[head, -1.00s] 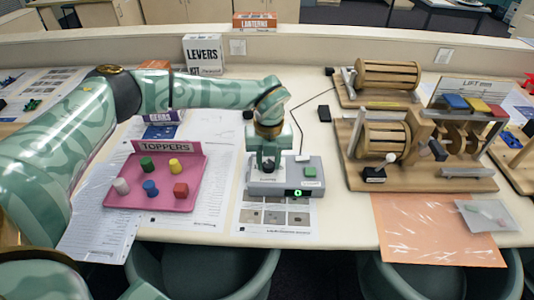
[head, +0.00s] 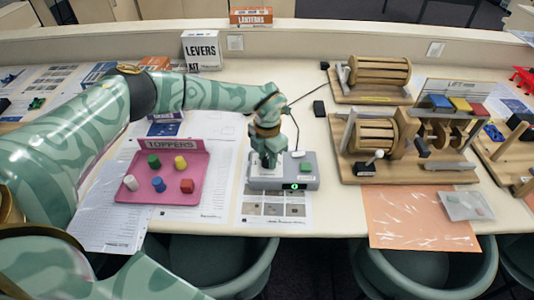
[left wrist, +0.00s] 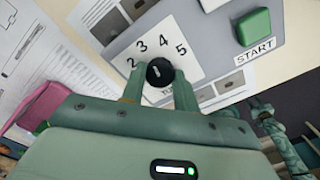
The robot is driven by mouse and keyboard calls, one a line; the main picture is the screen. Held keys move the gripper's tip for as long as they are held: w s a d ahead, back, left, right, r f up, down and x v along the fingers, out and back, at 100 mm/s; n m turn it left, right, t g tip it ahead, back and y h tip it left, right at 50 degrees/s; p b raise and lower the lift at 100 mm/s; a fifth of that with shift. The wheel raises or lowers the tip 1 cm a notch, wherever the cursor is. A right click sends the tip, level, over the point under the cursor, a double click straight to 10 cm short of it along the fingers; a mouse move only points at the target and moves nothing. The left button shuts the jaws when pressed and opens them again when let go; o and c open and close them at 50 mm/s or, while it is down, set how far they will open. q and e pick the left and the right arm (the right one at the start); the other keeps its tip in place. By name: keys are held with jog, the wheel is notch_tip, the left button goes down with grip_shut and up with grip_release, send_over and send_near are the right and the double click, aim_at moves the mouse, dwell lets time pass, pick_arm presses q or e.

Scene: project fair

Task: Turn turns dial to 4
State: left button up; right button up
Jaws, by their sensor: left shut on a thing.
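The turns dial is a round black knob (left wrist: 160,72) on a white plate with the numbers 2, 3, 4 and 5 showing around it. A small pale mark shows on the knob; I cannot tell which number it points to. My left gripper (left wrist: 158,84) is shut on the knob, a finger on each side. In the head view my left gripper (head: 268,164) hangs over the grey control box (head: 314,184) and hides the dial. The box carries a lit green display (head: 297,187) and a green START button (head: 306,167).
A pink TOPPERS tray (head: 133,196) with several coloured pegs lies left of the box. A wooden drum machine (head: 350,170) stands to the right, behind an orange sheet (head: 415,220). A small black block (head: 319,108) lies behind the box.

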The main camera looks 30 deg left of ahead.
aim_at(267, 160)
pick_arm(q)
jog(key=m+p, duration=0.1)
jog(key=m, duration=0.4)
jog(key=shift+w+r, duration=0.1)
dwell(0.4)
jog(key=o, duration=1)
notch_tip(267, 160, up, 16)
jog(key=shift+r+p, duration=0.1)
jog(key=shift+p, duration=0.8)
